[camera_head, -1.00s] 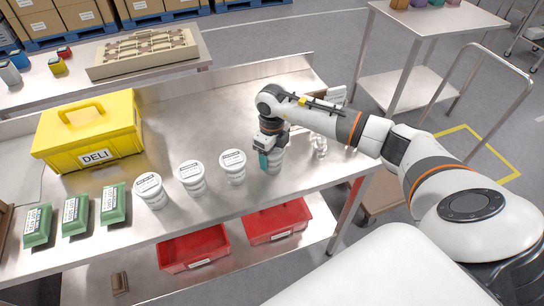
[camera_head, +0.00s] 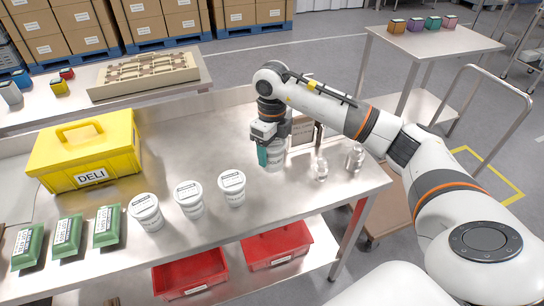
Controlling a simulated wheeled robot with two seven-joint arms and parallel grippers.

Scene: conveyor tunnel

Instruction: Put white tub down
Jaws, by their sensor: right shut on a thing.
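The fingers and wrist hide much of this tub. I cannot clearly tell whether its base touches the table. Three other white tubs with labelled lids stand upright in a row to its left: the left tub (camera_head: 147,213), the middle tub (camera_head: 190,199) and the right tub (camera_head: 232,188). The held tub is to the right of this row and farther back. My left gripper is not in view.
A yellow DELI box (camera_head: 85,155) and several green packs (camera_head: 108,226) occupy the steel table's left side. Clear bottles (camera_head: 319,169) and a framed sign (camera_head: 302,132) stand right of the gripper. Red bins (camera_head: 277,247) sit below. Bare steel (camera_head: 195,135) lies behind the tubs.

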